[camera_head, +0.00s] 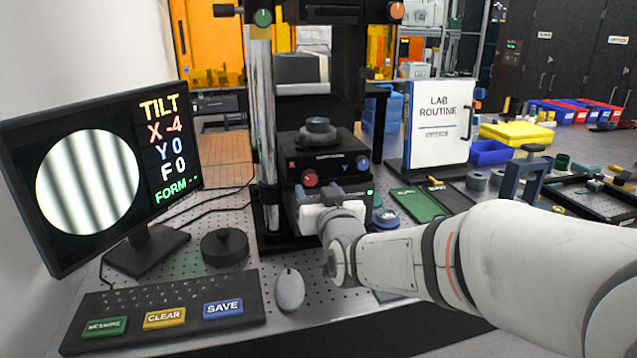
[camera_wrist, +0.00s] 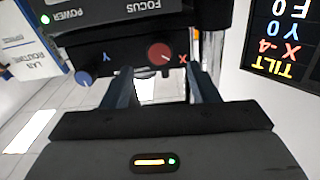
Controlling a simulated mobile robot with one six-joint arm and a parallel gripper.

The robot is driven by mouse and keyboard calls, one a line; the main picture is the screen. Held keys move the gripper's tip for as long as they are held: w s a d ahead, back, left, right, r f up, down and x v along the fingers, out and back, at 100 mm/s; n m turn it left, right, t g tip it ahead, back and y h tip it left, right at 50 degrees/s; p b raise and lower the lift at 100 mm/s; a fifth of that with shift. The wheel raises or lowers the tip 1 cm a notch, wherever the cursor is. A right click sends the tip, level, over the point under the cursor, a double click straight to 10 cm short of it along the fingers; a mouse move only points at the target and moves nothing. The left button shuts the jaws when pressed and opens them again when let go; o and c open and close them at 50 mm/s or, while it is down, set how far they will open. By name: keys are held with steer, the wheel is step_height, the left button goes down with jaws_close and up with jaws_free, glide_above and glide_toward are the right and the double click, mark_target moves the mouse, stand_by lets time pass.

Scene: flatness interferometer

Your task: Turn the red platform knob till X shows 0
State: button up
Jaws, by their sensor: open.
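The red platform knob (camera_head: 310,178), marked X, is on the front of the black interferometer (camera_head: 330,167). The blue Y knob (camera_head: 363,164) is to its right. In the wrist view, which is turned over, the red knob (camera_wrist: 160,53) lies ahead of and between the fingertips of my gripper (camera_wrist: 161,74). My gripper is open, with its fingers spread either side of the knob; I cannot tell whether they touch it. The monitor (camera_head: 105,165) reads TILT, X -4, Y 0, F 0, FORM --, with dark near-vertical fringes in a disc. My fingertips are hard to see in the head view.
A keyboard (camera_head: 165,305) with MEASURE, CLEAR and SAVE keys, a mouse (camera_head: 290,289) and a black round puck (camera_head: 225,247) are in front. A chrome column (camera_head: 262,120) stands left of the knobs. A green tray (camera_head: 420,204) and a LAB ROUTINE board (camera_head: 437,125) are right.

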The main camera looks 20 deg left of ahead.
mark_target(311, 180)
steer(key=x, duration=0.6)
steer(key=shift+w+p, duration=0.15)
steer(key=shift+p, duration=0.2)
steer(key=shift+c, duration=0.5)
